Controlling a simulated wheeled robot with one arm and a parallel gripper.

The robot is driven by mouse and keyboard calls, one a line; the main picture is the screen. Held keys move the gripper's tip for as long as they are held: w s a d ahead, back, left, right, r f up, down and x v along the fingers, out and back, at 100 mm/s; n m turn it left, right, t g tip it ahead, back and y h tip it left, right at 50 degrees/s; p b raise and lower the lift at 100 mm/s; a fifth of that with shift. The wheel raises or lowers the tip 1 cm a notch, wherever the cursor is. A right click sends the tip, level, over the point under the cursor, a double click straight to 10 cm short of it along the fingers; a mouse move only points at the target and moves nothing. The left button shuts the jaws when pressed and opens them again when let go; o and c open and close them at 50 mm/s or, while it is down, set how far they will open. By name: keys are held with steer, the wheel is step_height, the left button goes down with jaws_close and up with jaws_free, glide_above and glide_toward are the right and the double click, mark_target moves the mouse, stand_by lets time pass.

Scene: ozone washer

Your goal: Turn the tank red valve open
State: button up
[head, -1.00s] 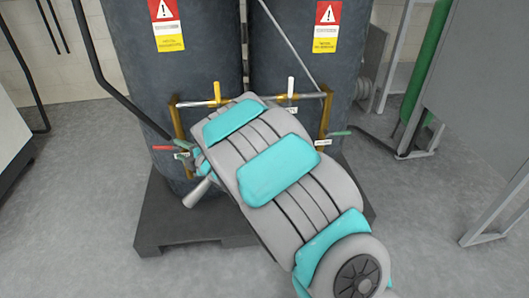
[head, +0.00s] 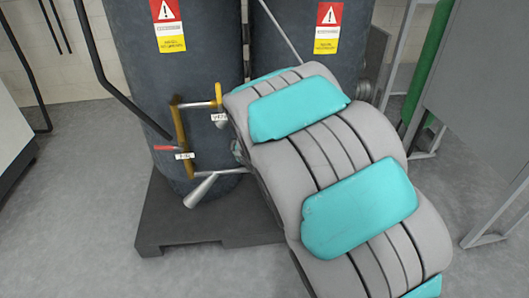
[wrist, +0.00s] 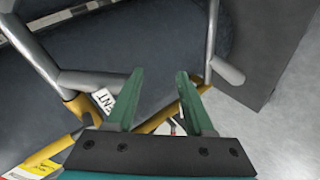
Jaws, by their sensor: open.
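The red valve handle (head: 167,148) sticks out to the left of the yellow pipe on the left dark tank (head: 185,75), beside a small white label (head: 184,156). My gripper's green fingers (wrist: 160,75) are apart in the wrist view with nothing held between them. A small red piece (wrist: 173,126) shows low between the fingers, partly hidden; I cannot tell whether it is the valve handle. A yellow pipe (wrist: 185,107) runs behind the fingers. In the head view my arm hides most of the gripper, which is right of the red handle.
A yellow handle (head: 219,92) sits on the upper pipe, and a grey pipe end (head: 200,190) juts out below. The tanks stand on a dark pallet (head: 190,230). A grey panel (head: 480,100) stands at right. The floor at lower left is clear.

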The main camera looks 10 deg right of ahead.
steer(key=s+d+m+g+h, duration=0.2)
steer(key=s+d+m, duration=0.2)
steer(key=s+d, duration=0.2)
steer(key=shift+s+d+r+h, duration=0.15)
steer(key=shift+d+r+h, duration=0.2)
steer(key=shift+d, duration=0.25)
